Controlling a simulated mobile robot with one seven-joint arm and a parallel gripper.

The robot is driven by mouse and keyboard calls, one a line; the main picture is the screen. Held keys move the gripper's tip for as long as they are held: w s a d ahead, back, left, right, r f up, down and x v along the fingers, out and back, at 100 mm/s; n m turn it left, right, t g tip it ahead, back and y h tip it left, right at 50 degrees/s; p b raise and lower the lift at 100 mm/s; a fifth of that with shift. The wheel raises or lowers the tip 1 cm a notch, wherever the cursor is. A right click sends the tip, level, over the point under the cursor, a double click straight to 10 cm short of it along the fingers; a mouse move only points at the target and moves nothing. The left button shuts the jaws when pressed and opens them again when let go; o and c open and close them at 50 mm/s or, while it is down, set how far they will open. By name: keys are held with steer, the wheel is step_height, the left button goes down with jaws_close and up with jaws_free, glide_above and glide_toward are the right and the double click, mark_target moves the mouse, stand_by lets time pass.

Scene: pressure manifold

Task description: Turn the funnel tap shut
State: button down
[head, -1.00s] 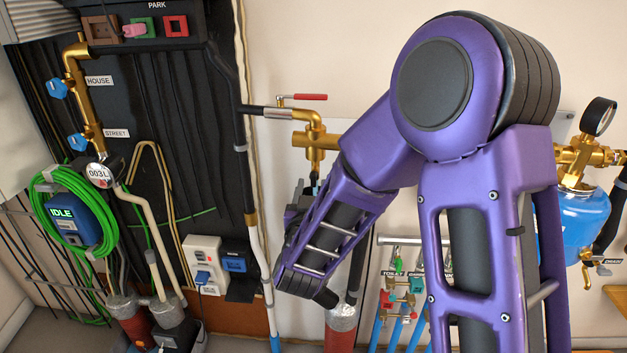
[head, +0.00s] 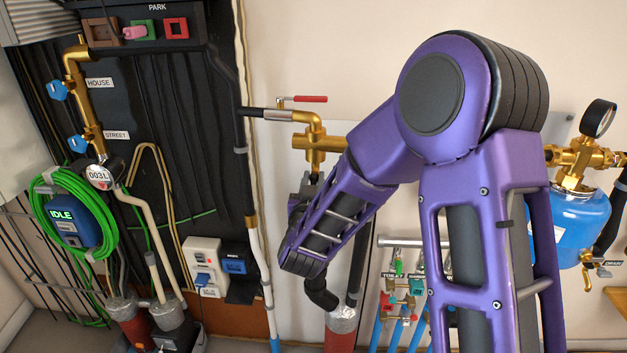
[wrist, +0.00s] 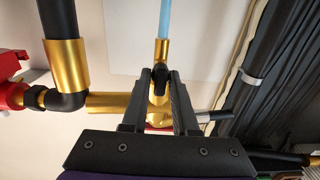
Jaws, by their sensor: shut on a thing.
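The funnel tap (wrist: 160,98) is a small brass tap with a dark handle, under a light blue tube in the wrist view. My gripper (wrist: 160,76) has its two dark fingers on either side of the handle and is shut on it. In the head view my gripper (head: 312,183) is just below the brass pipe fitting (head: 318,142), at the end of my purple arm. The tap is mostly hidden there by the gripper and arm, and the handle's exact angle is hard to tell.
A red lever (head: 303,98) sits above the brass fitting. A dark pipe (head: 240,130) runs down on the left. Small coloured valves (head: 402,290) stand low behind my arm. A blue tank (head: 582,225) with a gauge (head: 598,117) is at the right.

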steer(key=shift+m, duration=0.3)
steer(key=m, duration=0.3)
steer(key=shift+d+m, duration=0.1)
steer(key=shift+m, duration=0.3)
steer(key=m, duration=0.4)
steer(key=shift+f+m, duration=0.1)
steer(key=shift+m, duration=0.2)
steer(key=m, duration=0.4)
steer(key=shift+d+f, duration=0.1)
steer(key=shift+m, duration=2.4)
steer(key=c, duration=0.9)
jaws_free()
steer(key=shift+o, duration=0.2)
